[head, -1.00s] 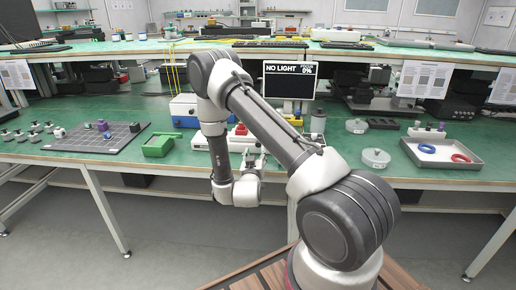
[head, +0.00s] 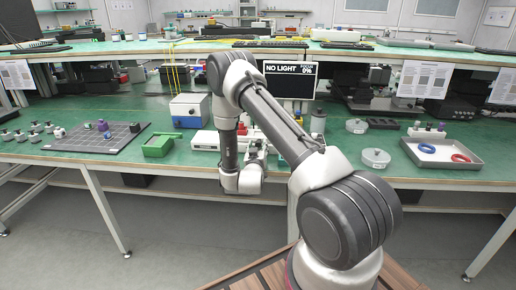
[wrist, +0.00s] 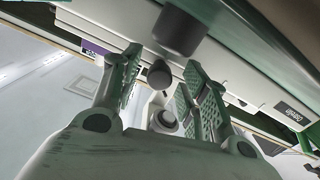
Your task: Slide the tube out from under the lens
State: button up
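In the wrist view my gripper (wrist: 163,80) has its two fingers apart, with bare pads. A small dark cylinder (wrist: 159,74) shows between the fingertips, with gaps on both sides. A larger dark cylinder (wrist: 180,30) is above it in the picture. I cannot tell for sure which of them is the tube and which holds the lens. A pale ring-shaped part (wrist: 164,121) shows lower down between the fingers. In the head view my gripper (head: 256,150) is at the bench's front edge, mostly hidden behind my wrist, and the tube and lens cannot be made out.
A white instrument (head: 205,141) and a blue-and-white box (head: 189,111) stand left of my arm. The monitor (head: 290,84) reads NO LIGHT, FOCUS 0%. A green bin (head: 158,146) is further left. A grey tray (head: 470,166) with rings is at right, beyond round grey lidded containers (head: 375,158).

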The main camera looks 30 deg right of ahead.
grip_shut()
jog(key=w+a, duration=0.3)
jog(key=a, duration=0.1)
jog(key=w+a, duration=0.3)
jog(key=a, duration=0.2)
jog(key=w+a, duration=0.3)
jog(key=a, duration=0.2)
jog(key=shift+w+a, duration=0.25)
jog(key=shift+w, duration=0.05)
jog(key=shift+o, duration=1.1)
grip_release()
jog(key=shift+w+a, duration=0.1)
jog(key=v, duration=1.2)
